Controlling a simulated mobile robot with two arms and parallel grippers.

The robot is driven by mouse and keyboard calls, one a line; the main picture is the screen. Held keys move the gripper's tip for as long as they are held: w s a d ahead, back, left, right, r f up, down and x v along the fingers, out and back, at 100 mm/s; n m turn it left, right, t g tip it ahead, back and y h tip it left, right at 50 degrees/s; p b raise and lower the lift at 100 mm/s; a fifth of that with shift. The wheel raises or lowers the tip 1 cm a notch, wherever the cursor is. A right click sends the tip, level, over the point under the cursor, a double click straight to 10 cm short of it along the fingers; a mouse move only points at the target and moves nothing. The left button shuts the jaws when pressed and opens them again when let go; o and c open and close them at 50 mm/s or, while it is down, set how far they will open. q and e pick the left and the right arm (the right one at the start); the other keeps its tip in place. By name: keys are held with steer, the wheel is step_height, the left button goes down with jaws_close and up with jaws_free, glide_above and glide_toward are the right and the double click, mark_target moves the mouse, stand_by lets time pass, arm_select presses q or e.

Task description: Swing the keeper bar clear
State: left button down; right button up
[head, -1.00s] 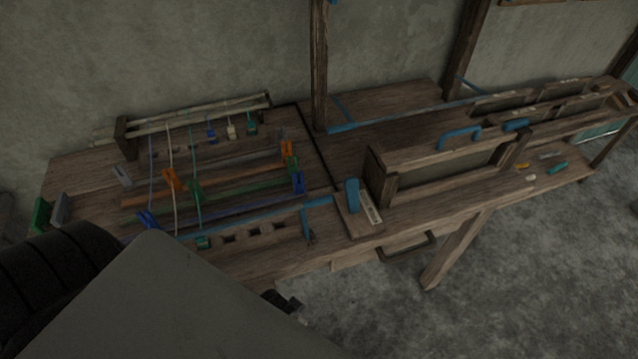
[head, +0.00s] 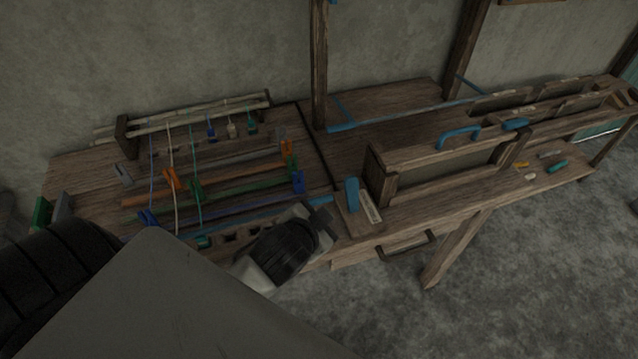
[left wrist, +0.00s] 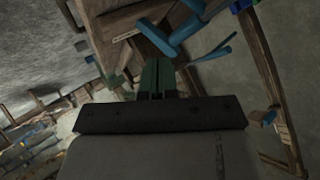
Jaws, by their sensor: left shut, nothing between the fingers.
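A thin blue bar (head: 318,201), seemingly the keeper bar, runs along the front of the left loom table. In the head view my left gripper (head: 322,214) is at its right end and hides much of it, including the bent blue handle. In the left wrist view the green fingers (left wrist: 157,66) are shut with nothing between them. Their tips are close to a blue piece (left wrist: 155,38); I cannot tell whether they touch it. My right gripper is not in view.
A blue upright block (head: 352,194) stands on a wooden plate with a pale label (head: 371,207), just right of my left gripper. A wooden frame with a blue handle (head: 459,136) is further right. Colored rods and cords (head: 195,185) lie left. A drawer handle (head: 407,246) sticks out below.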

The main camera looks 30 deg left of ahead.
arm_select(q)
steer(key=w+d+r+m+t+h, duration=0.6)
steer(key=w+r+m+t+h, duration=0.15)
steer(key=w+r+m, duration=0.3)
steer(key=d+m+g+h, duration=0.3)
steer(key=m+g+h, duration=0.3)
steer(key=m, duration=0.6)
steer(key=d+m+g+h, duration=0.35)
steer(key=m+g, duration=0.55)
steer(key=m, duration=0.3)
steer(key=a+f+m+g+y, duration=0.1)
steer(key=a+g+y, duration=0.1)
steer(key=a, duration=0.2)
steer(key=w+a+f+m+g+y, duration=0.1)
steer(key=a+f+m+y, duration=0.1)
steer(key=a, duration=0.3)
steer(key=a+f+m+g+y, duration=0.1)
steer(key=a+f+g+y, duration=0.1)
steer(key=a+y, duration=0.2)
steer(key=shift+w+a+m+g, duration=0.2)
steer(key=shift+w+m+g, duration=0.05)
steer(key=shift+m+g, duration=0.1)
steer(key=a+r+g+y, duration=0.1)
steer(key=a+y, duration=0.3)
steer(key=a, duration=0.4)
steer(key=shift+s, duration=0.25)
steer(key=shift+f, duration=0.1)
